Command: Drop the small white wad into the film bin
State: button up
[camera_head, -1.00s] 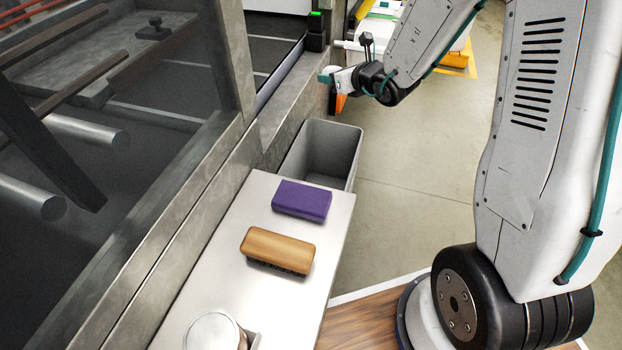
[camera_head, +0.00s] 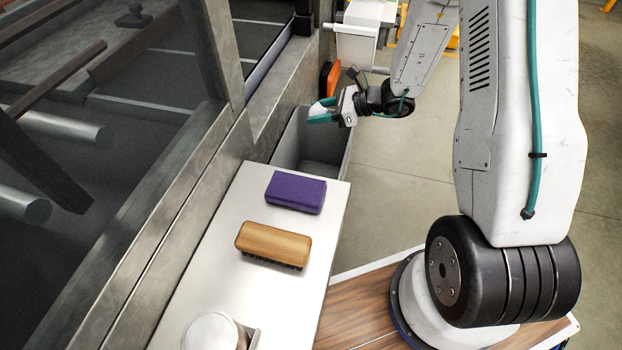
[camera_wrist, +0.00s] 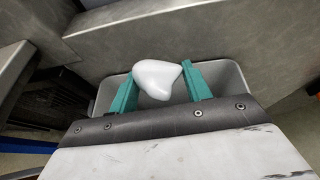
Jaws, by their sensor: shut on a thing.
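The small white wad (camera_wrist: 157,78) sits between the two teal fingers of my gripper (camera_wrist: 160,85) in the wrist view. My gripper is shut on it. In the head view my gripper (camera_head: 322,111) is over the far part of the grey film bin (camera_head: 281,150), and only a bit of white shows at its fingers. The bin stands against the machine wall, just past the end of the metal shelf. Its rim also shows behind the fingers in the wrist view (camera_wrist: 232,76). The visible inside of the bin looks empty; part of it is hidden by my gripper.
A purple block (camera_head: 296,192) and a wooden brush (camera_head: 273,244) lie on the metal shelf (camera_head: 195,270), with a round lidded container (camera_head: 210,332) at its near end. An orange item (camera_head: 329,78) is beyond my gripper. Open floor (camera_head: 400,160) lies right of the bin.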

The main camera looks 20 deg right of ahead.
jog(key=shift+f, duration=2.05)
jog(key=o, duration=1)
jog(key=v, duration=0.7)
jog(key=shift+s+d+r, duration=0.2)
jog(key=shift+d, duration=0.1)
